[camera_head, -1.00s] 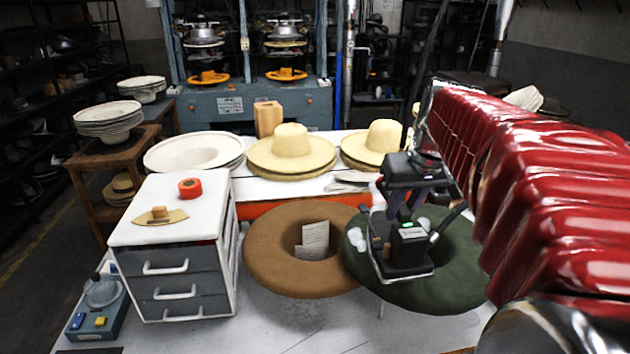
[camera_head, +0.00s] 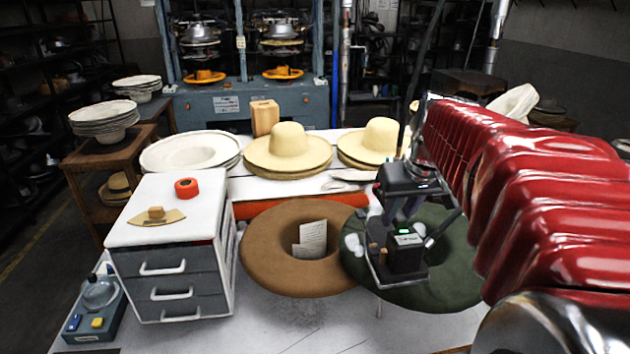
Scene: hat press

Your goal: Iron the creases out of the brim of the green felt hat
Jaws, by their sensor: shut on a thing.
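The green felt hat (camera_head: 455,275) lies crown down on the table, its wide brim facing up. Pale whitish patches (camera_head: 354,244) show on the left part of its brim. My gripper (camera_head: 408,232) is over the hat's left side and is shut on a dark iron (camera_head: 403,262) with a metal base plate. The iron is over the left front of the brim; I cannot tell whether its plate touches the felt. The iron and my gripper hide part of the brim and the crown opening.
A brown hat (camera_head: 268,262) with a paper slip (camera_head: 312,239) lies directly left of the green one. A drawer cabinet (camera_head: 180,220) stands further left. Straw hats (camera_head: 287,150) stand on the white surface behind. The table front (camera_head: 300,335) is mostly clear.

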